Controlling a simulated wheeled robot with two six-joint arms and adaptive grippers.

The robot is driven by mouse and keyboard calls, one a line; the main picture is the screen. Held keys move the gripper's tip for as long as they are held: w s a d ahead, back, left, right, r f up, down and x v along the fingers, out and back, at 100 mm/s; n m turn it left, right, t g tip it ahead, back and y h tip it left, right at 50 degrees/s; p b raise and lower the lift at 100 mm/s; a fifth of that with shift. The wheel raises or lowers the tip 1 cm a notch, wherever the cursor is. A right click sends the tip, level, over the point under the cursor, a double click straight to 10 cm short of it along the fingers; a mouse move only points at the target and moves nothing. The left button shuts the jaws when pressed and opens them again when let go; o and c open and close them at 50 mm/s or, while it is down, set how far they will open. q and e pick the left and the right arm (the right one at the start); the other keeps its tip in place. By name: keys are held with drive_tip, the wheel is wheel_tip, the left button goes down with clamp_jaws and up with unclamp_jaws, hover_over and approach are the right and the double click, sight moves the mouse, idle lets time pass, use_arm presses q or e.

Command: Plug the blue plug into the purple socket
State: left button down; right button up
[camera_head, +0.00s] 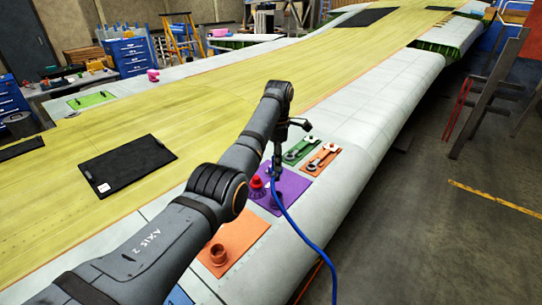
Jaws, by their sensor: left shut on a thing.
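The purple plate (292,187) lies on the wing's pale front skin, and my left arm partly covers it. A red capped fitting (257,186) stands at its left side; I cannot make out the socket opening. My left gripper (277,163) points down over the purple plate, shut on the blue plug. The plug's body is small and mostly hidden by the gripper. Its blue cable (303,235) runs from the gripper down over the wing's front edge. I cannot tell whether the plug touches the socket. My right gripper is not in view.
An orange plate with a round fitting (218,254) lies nearer me. Green (302,151) and orange (322,159) plates with fittings lie just beyond the purple one. A black panel (127,163) lies on the yellow skin. Grey steps (488,95) stand on the floor at right.

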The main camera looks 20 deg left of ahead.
sight(278, 178)
use_arm(q)
drive_tip(key=f, duration=0.1)
drive_tip(key=d+f, duration=0.1)
drive_tip(key=f, duration=0.1)
drive_tip(key=shift+s, duration=0.2)
drive_tip(key=f, duration=0.1)
drive_tip(key=a+f, duration=0.1)
drive_tip(key=f, duration=0.1)
drive_tip(key=shift+w+a, duration=0.2)
drive_tip(key=shift+w, duration=0.05)
drive_tip(key=shift+d+f, duration=0.15)
drive_tip(key=shift+s+d, duration=0.15)
drive_tip(key=shift+d, duration=0.15)
drive_tip(key=shift+a+f, duration=0.1)
drive_tip(key=shift+a, duration=0.05)
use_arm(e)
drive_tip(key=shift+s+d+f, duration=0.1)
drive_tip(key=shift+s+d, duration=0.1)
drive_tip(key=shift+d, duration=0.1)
use_arm(q)
drive_tip(key=shift+d, duration=0.2)
drive_tip(key=shift+a+f, duration=0.1)
drive_tip(key=shift+f, duration=0.15)
